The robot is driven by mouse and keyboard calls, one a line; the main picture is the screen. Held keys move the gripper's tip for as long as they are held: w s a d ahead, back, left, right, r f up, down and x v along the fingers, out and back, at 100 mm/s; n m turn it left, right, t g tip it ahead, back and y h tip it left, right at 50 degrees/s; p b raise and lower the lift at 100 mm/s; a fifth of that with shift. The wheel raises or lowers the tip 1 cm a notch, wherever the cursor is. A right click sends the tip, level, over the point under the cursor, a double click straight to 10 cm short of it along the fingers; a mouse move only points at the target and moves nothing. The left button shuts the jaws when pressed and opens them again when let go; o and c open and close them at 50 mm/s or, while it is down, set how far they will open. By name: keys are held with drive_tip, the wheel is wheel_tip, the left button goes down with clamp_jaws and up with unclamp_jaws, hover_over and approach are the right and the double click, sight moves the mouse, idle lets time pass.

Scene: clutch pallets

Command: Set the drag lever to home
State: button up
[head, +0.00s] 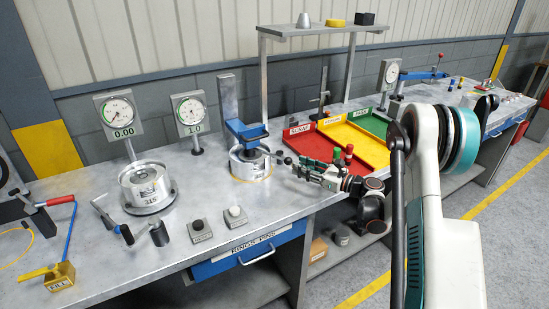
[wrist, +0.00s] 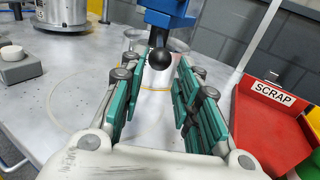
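A blue press-like fixture (head: 246,131) on a metal post stands over a round metal part (head: 250,170) on the bench. A black ball knob (wrist: 160,59) on a short stem sits at this fixture, in front of its blue block (wrist: 168,20); I take it for the drag lever's knob, though no label shows. My gripper (head: 291,163) is beside the fixture, on its right in the head view. In the wrist view my gripper (wrist: 157,78) is open, its green-padded fingers apart, with the knob between or just beyond the tips. Whether they touch it cannot be told.
A red SCRAP tray (head: 311,148), with yellow and green trays beside it, lies right of the fixture. A second round part (head: 147,188), dial gauges (head: 119,112) and two buttons (head: 235,215) stand to the left. A shelf (head: 320,31) rises behind.

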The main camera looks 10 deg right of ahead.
sight(274, 156)
drive_tip(key=b+x, duration=0.2)
drive_tip(key=x, duration=1)
drive_tip(key=shift+a, duration=0.1)
clamp_jaws()
